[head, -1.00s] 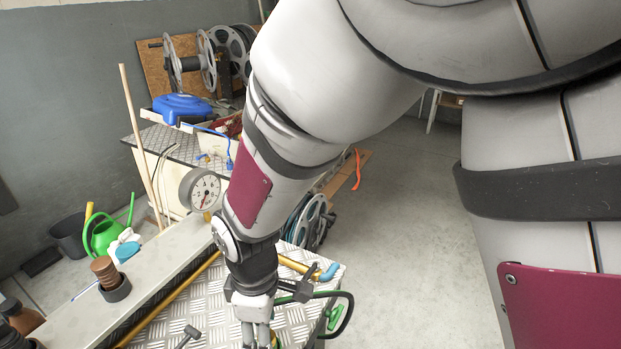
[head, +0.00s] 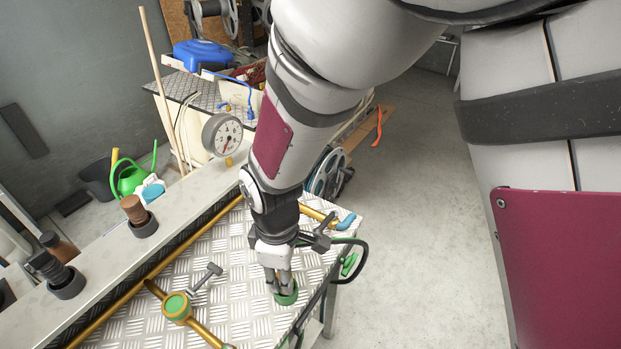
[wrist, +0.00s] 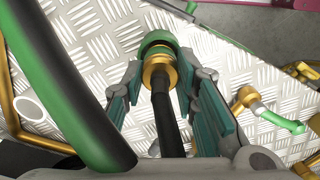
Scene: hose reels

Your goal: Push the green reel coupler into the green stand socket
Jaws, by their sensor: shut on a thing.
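My gripper (head: 284,284) points down at the patterned metal top and is shut on the green reel coupler. In the wrist view my gripper's fingers (wrist: 158,92) flank the coupler's brass collar (wrist: 159,74) and black stem. A green round piece (head: 287,296) shows at the fingertips in the head view. In the wrist view a dark green ring (wrist: 157,37) lies just past the collar, lined up closely with it. It looks like the stand socket, but I cannot tell whether the coupler is inside it or only above it. The fingers hide part of it.
A brass valve with a green cap (head: 177,306) and a grey T-handle (head: 205,278) are left of the gripper. A dark hose (head: 331,275) loops at the right edge. A gauge (head: 222,134) stands behind. Open floor (head: 425,250) lies to the right.

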